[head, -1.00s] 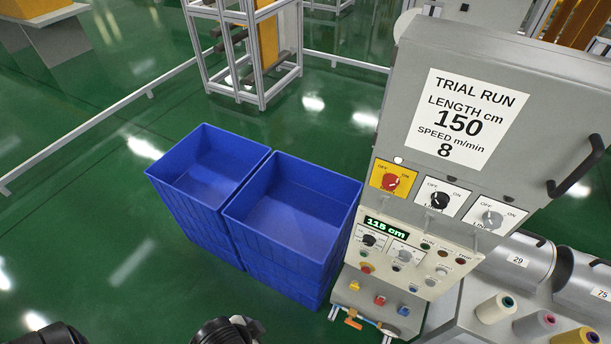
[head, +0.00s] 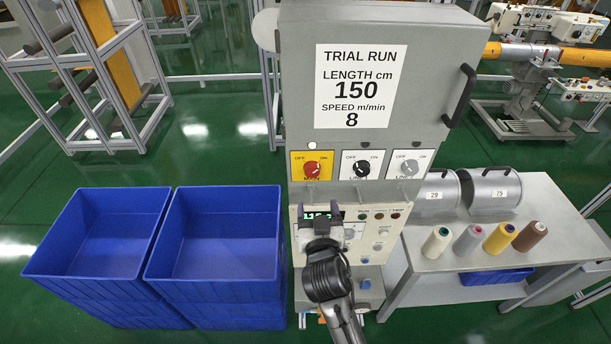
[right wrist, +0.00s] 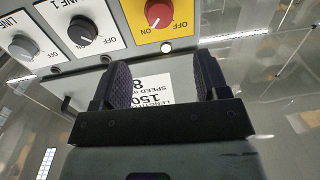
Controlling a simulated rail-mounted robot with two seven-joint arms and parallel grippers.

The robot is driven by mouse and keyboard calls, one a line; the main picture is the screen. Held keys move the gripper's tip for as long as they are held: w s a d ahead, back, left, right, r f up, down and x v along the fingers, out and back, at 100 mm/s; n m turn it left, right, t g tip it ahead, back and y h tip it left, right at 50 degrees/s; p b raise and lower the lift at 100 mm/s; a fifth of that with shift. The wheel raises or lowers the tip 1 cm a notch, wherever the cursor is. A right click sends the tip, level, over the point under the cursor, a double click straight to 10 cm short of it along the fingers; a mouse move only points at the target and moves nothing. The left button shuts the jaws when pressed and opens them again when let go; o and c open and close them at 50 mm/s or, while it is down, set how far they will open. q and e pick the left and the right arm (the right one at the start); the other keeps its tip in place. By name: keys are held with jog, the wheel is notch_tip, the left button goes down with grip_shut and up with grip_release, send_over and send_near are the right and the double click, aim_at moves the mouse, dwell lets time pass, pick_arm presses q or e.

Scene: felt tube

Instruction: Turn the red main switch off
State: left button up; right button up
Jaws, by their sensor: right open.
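The red main switch (head: 312,169) is a round knob on a yellow plate, left in a row of three switches on the grey cabinet. Its plate is marked OFF at left and ON at right; its pointer seems to lean toward ON. In the right wrist view, which is upside down, the red knob (right wrist: 160,12) is at the top edge, beyond the fingertips. My right gripper (head: 321,212) is open and empty, below the switch and in front of the lit display. It also shows in the right wrist view (right wrist: 164,78), its fingers apart from the knob. My left gripper is out of view.
A black switch (head: 362,168) and a grey switch (head: 405,167) sit beside the red one. A lower panel (head: 385,232) has small knobs and buttons. Blue bins (head: 225,240) stand at left. A table (head: 480,258) with several thread cones is at right.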

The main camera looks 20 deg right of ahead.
aim_at(313, 172)
jog(key=p+x, duration=0.1)
jog(key=x, duration=0.8)
jog(key=shift+x, duration=0.85)
jog(key=shift+c, duration=0.3)
jog(key=c, duration=0.9)
jog(key=shift+o, duration=0.2)
